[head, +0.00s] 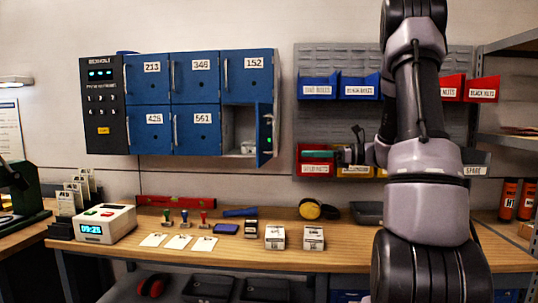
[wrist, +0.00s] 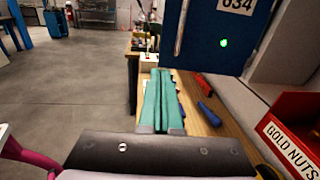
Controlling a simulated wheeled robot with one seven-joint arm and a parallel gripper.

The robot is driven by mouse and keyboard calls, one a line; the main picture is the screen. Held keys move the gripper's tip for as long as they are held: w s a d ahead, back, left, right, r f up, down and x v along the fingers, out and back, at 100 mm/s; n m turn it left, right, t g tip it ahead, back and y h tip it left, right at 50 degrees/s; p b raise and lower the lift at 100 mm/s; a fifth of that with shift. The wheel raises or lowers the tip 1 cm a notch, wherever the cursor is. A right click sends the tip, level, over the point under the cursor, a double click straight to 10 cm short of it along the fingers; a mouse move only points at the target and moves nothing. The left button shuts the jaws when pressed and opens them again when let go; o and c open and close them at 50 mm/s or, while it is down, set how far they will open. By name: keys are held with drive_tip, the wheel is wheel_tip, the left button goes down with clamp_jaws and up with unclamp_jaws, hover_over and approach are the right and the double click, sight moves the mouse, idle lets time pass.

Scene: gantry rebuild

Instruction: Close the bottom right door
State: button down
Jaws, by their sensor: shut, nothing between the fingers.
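The blue wall locker (head: 196,61) has the bottom right door (head: 264,132) standing open, swung outward at its right side. Its compartment (head: 239,127) shows pale inside, with a small light object at the bottom. In the wrist view the door (wrist: 214,38) is large at the top, with a number label reading 634 and a green light. My gripper (head: 307,154) points left, to the right of the door, with its teal fingers in front of the bins. In the wrist view the gripper (wrist: 160,73) is shut and empty; its tips appear just below the door, and contact cannot be told.
The wooden bench (head: 345,262) below holds a clock box (head: 106,224), stamps, cards and small boxes. Red bins (head: 314,168) and blue bins (head: 318,87) hang on the panel behind my arm. Open floor (wrist: 70,100) shows at left in the wrist view.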

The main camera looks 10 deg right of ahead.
approach(260, 152)
drive_tip(key=x, duration=0.7)
idle(0.4)
